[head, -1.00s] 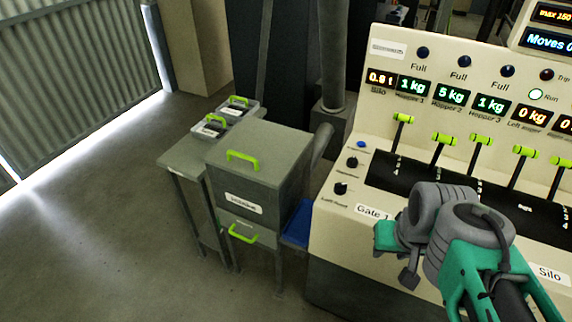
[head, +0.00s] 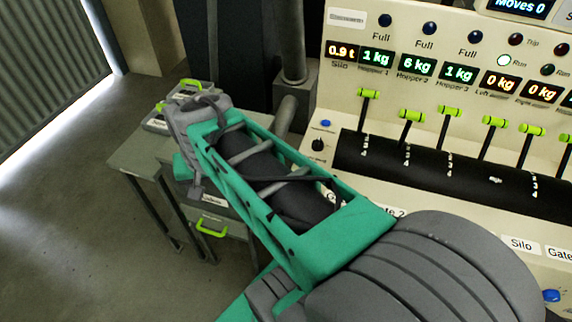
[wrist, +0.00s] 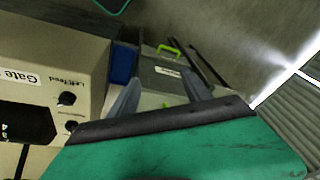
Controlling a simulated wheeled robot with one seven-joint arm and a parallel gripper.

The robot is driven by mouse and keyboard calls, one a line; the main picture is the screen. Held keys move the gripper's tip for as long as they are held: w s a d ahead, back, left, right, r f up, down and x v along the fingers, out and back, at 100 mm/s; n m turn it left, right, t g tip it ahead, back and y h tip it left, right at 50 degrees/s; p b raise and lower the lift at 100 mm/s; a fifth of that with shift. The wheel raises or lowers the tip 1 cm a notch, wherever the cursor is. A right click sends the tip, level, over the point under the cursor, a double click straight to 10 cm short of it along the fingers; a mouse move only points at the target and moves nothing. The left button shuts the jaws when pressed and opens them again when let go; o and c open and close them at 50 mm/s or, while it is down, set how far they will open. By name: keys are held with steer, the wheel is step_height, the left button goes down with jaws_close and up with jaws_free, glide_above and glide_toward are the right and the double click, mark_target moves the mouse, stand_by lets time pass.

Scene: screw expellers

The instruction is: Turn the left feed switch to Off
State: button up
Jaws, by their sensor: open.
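The left feed switch (wrist: 66,98) is a small black knob on the cream panel, beside its "Left feed" label, at the left of the wrist view. Its pointer setting is too small to read. My gripper (wrist: 160,92) is open and empty, with two grey fingers pointing away over the grey cabinet. It is apart from the switch, which lies to the left of the fingers in the wrist view.
Several green-handled levers (head: 411,116) stand to the right. A grey cabinet (wrist: 160,75) and a blue bin (wrist: 124,64) are beside the panel. Open floor (head: 90,210) lies left.

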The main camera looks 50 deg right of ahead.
steer(key=s+d+m+g, duration=0.1)
steer(key=s+d+m, duration=0.1)
steer(key=d+m, duration=0.5)
steer(key=s+d+f+m+g+p, duration=0.1)
steer(key=s+d+m, duration=0.2)
steer(key=d+m, duration=0.5)
steer(key=s+d+f+m, duration=0.1)
steer(key=s+d+m, duration=0.2)
steer(key=d+m, duration=0.4)
steer(key=shift+s+d+f+g+y, duration=0.15)
steer(key=shift+d+g+y, duration=0.2)
steer(key=shift+d, duration=0.9)
steer(key=shift+m, duration=0.6)
steer(key=f, duration=0.2)
steer(key=f+p, duration=0.1)
steer(key=f, duration=0.4)
steer(key=shift+s+d+f+p, duration=0.15)
steer(key=shift+s+p, duration=0.1)
steer(key=shift+p, duration=0.1)
steer(key=shift+f, duration=0.3)
steer(key=shift+c, duration=0.4)
